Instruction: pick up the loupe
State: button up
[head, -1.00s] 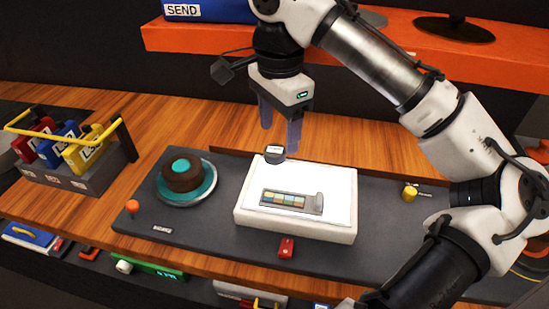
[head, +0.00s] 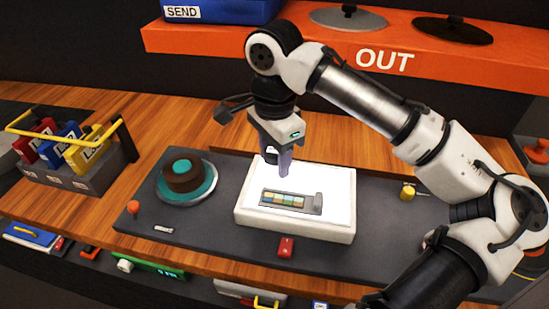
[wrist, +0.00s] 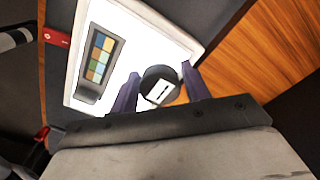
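The loupe, a small dark cylinder with a white label on top, stands at the back edge of the white light panel. In the wrist view the loupe (wrist: 160,88) shows between my two purple-grey fingers, with a gap on each side. In the head view the loupe (head: 271,156) is partly hidden by my fingers. My gripper (head: 276,168) is open and pointing down over it; in the wrist view my gripper (wrist: 160,70) has its fingers spread to either side. I cannot tell how far down the fingers reach beside the loupe.
The white light panel (head: 340,200) carries a colour strip (head: 290,201) at its front. A brown-and-teal trackball (head: 183,175) sits left, a red block (head: 286,247) in front, a yellow knob (head: 408,192) right. An orange shelf (head: 220,38) runs behind.

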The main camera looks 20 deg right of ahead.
jog(key=c, duration=0.6)
jog(key=shift+r, duration=0.1)
jog(key=shift+c, duration=0.2)
